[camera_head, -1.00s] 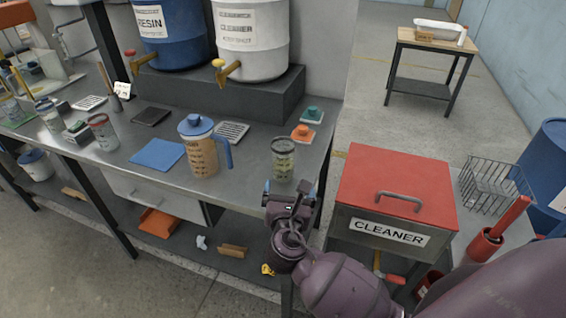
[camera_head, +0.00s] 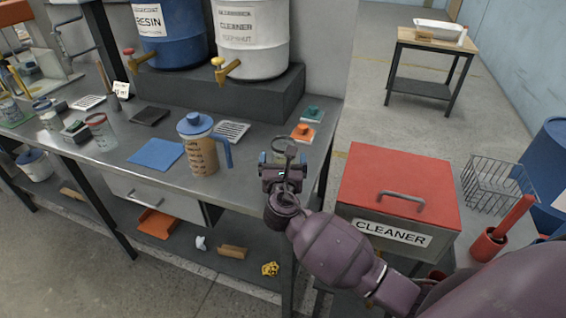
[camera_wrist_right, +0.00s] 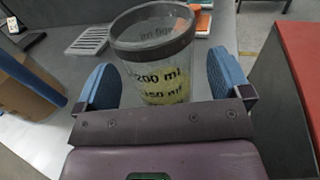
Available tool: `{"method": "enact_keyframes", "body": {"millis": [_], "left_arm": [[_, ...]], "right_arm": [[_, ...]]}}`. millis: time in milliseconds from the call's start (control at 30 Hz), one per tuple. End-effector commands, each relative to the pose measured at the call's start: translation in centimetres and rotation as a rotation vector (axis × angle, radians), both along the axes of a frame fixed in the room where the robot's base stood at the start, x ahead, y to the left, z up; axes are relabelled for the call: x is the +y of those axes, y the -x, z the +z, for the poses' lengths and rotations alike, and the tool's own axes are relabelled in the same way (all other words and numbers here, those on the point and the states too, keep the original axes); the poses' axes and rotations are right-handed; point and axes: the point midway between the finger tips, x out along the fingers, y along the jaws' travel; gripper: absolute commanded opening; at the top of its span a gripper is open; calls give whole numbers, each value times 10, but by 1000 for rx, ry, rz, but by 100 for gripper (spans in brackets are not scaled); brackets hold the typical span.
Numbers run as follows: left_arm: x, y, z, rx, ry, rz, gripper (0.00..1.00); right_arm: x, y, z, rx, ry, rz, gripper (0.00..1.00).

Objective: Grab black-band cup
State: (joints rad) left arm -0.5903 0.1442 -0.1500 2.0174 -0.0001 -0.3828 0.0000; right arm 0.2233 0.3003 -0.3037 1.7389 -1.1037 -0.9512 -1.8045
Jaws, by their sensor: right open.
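The black-band cup (camera_wrist_right: 155,50) is a clear measuring cup with a dark band at its rim and yellowish-green contents. It stands upright on the metal bench (camera_head: 240,190). In the head view its rim (camera_head: 285,144) shows just behind my right gripper (camera_head: 281,166), which hides most of it. In the right wrist view the blue fingers of my right gripper (camera_wrist_right: 163,82) are open, one on each side of the cup. I cannot tell whether either finger touches it. My left gripper is not in view.
A blue-lidded pitcher (camera_head: 202,155) stands left of the cup. A red-band cup (camera_head: 101,133) is farther left. Orange (camera_head: 302,132) and green (camera_head: 313,114) pieces lie behind the cup. A red-topped cleaner box (camera_head: 400,180) is to the right.

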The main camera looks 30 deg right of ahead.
Motion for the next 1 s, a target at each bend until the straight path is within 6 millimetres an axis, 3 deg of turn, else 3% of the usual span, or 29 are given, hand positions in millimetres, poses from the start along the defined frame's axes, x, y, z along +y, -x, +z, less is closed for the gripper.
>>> {"method": "enact_keyframes", "body": {"millis": [167, 433, 800, 1000], "left_arm": [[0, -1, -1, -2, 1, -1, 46], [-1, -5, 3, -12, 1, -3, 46], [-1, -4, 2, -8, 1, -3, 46], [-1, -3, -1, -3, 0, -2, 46]], "right_arm": [[-9, -14, -1, 1, 0, 0, 96], [-10, -15, 0, 1, -1, 0, 94], [-9, -15, -1, 1, -1, 0, 39], [-9, -15, 0, 0, 0, 0, 38]]}}
